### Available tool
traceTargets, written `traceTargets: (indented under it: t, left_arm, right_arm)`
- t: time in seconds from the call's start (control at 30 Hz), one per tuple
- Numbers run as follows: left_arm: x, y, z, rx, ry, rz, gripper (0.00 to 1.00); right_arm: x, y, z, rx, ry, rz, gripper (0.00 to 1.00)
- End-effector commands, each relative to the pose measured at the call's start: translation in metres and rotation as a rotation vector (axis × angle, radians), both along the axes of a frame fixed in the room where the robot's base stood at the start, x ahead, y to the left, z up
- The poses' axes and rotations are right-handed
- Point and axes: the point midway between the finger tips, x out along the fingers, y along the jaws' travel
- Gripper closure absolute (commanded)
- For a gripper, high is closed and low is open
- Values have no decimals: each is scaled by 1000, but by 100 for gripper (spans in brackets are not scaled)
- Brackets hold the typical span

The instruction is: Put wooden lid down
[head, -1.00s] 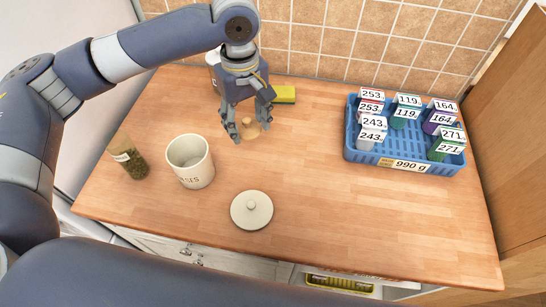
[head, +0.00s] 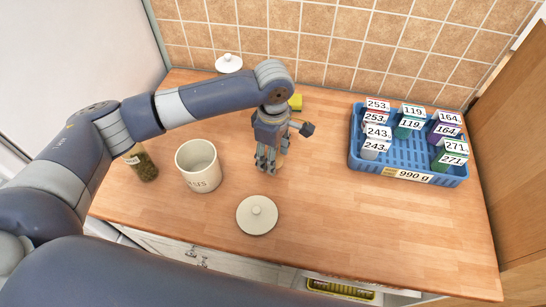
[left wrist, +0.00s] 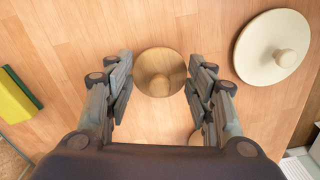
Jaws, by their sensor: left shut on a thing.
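In the head view my left gripper (head: 268,165) points down over the worktop and hides most of the lid (head: 281,161). The gripper is shut on the lid. I cannot tell whether the lid touches the worktop. My right gripper is out of view.
A pale lid (head: 257,215) lies in front. A blue crate (head: 408,166) of labelled boxes is at right. A sponge (head: 295,101) and a white-lidded pot (head: 229,63) are behind. Worktop is clear right of the gripper.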

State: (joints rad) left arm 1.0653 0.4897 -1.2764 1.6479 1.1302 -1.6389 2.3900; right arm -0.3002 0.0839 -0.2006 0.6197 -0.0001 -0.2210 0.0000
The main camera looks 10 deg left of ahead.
Motion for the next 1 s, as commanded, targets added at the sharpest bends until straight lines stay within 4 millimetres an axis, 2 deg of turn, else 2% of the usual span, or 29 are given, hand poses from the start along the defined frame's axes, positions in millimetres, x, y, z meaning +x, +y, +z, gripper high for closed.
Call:
traceTargets:
  t: [0.1, 0.2, 0.53, 0.57, 0.63, 1.0]
  left_arm:
    - [-1, 0, -16, 2, 4, 0, 68]
    - [0, 0, -22, 1, 1, 0, 68]
    - [-1, 0, -25, 1, 2, 0, 68]
    - [0, 0, -26, 1, 2, 0, 48]
    - [0, 0, -26, 0, 1, -1, 32]
    - [0, 0, -25, 0, 1, -1, 30]
  right_arm:
    - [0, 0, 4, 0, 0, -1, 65]
    - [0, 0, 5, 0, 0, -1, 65]
    - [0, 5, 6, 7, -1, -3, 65]
    - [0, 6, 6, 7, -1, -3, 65]
    - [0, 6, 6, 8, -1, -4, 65]
    - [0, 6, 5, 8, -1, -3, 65]
